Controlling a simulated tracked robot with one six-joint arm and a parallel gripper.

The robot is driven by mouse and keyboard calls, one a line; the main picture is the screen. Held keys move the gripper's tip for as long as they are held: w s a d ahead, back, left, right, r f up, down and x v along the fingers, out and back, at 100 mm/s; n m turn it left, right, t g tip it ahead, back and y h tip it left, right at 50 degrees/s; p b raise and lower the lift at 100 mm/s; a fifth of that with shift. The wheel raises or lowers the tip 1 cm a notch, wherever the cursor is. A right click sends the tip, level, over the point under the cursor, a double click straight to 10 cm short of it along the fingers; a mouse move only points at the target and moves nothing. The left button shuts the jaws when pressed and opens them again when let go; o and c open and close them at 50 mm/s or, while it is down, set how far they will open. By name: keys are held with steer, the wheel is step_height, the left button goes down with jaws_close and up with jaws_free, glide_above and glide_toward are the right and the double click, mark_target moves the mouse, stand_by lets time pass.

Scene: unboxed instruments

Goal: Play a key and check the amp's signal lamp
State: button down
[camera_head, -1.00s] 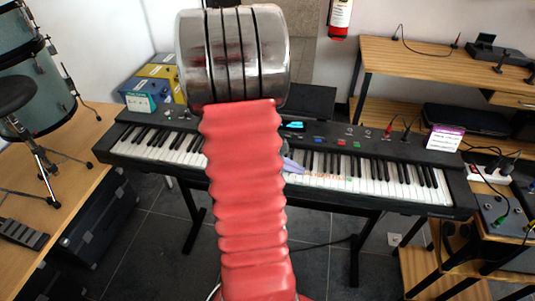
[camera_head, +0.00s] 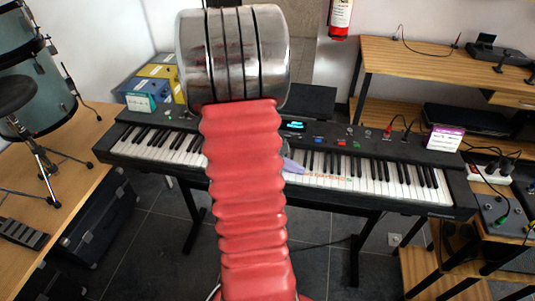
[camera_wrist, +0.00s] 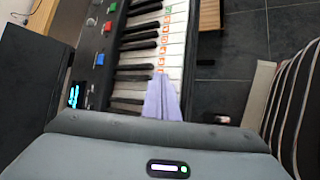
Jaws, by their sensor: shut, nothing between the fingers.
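The keyboard (camera_head: 375,180) stands on a black stand across the middle of the head view, partly hidden behind my red arm. Its white and black keys also show in the wrist view (camera_wrist: 172,45), with small coloured stickers along the white keys. My gripper's lavender fingers (camera_wrist: 161,98) are shut and empty, over the keys in the wrist view. In the head view the fingertips (camera_head: 294,166) show just right of my arm, at the keys. I cannot tell whether they touch or press one. I cannot pick out the amp's signal lamp for certain.
A dark box (camera_head: 311,100) stands behind the keyboard; it also shows at left in the wrist view (camera_wrist: 28,75). A lit cyan display (camera_head: 294,126) and coloured buttons are on the panel. Wooden shelves (camera_head: 415,58) stand right, drums left.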

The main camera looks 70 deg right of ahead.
steer(key=shift+f, duration=0.1)
stand_by(0.3)
steer(key=shift+f, duration=0.3)
steer(key=shift+f, duration=0.4)
stand_by(0.8)
steer(key=shift+r, duration=0.85)
steer(key=shift+r, duration=0.1)
steer(key=shift+r, duration=2.95)
